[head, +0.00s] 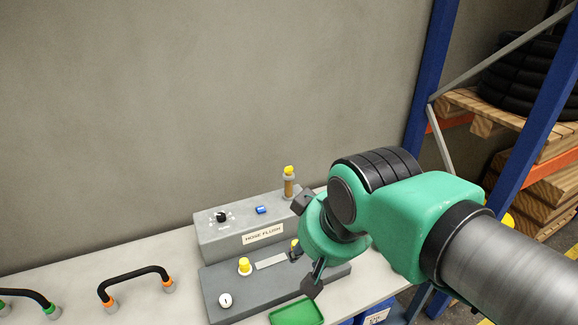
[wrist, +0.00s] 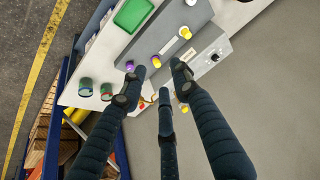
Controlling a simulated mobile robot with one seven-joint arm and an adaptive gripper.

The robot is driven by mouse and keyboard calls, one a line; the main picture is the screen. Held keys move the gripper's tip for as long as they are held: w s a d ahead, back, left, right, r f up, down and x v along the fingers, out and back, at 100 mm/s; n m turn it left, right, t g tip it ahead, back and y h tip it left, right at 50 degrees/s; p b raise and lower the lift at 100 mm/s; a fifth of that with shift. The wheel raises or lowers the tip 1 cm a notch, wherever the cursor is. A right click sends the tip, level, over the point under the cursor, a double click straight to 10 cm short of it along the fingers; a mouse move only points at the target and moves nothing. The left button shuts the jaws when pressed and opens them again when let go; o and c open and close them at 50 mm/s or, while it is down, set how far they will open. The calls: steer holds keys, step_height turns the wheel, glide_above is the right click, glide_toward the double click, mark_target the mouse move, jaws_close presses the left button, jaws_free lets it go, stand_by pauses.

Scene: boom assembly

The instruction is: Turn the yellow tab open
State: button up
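Several yellow parts show on the grey HOSE FLUSH station, and I cannot tell for sure which is the tab. A yellow-topped amber cylinder (head: 289,172) stands at the box's right end. My gripper (head: 303,247) is over the station's right end. In the wrist view my gripper (wrist: 157,82) has its dark fingers spread, with nothing held.
The station box (head: 222,246) carries a black knob and a blue switch. A green tray (head: 297,313) lies at the bench front. Hoses with orange and green ends (head: 135,274) stand left. Blue shelving (head: 432,75) with pallets is at right. The bench between hoses and station is clear.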

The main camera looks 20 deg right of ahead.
steer(key=w+d+r+m+g+p, duration=0.1)
steer(key=w+r+m+p, duration=0.1)
steer(key=w+r, duration=0.3)
steer(key=w+d+r+m+p, duration=0.2)
steer(key=w+r, duration=0.1)
steer(key=w, duration=0.5)
steer(key=m+g+p, duration=0.4)
steer(key=m+p, duration=0.8)
steer(key=m, duration=0.1)
glide_above(289, 172)
step_height(289, 172, down, 8)
steer(key=shift+f, duration=0.15)
steer(key=shift+f, duration=0.1)
step_height(289, 172, down, 14)
steer(key=shift+r+p, duration=0.2)
steer(key=shift+p, duration=0.75)
jaws_close()
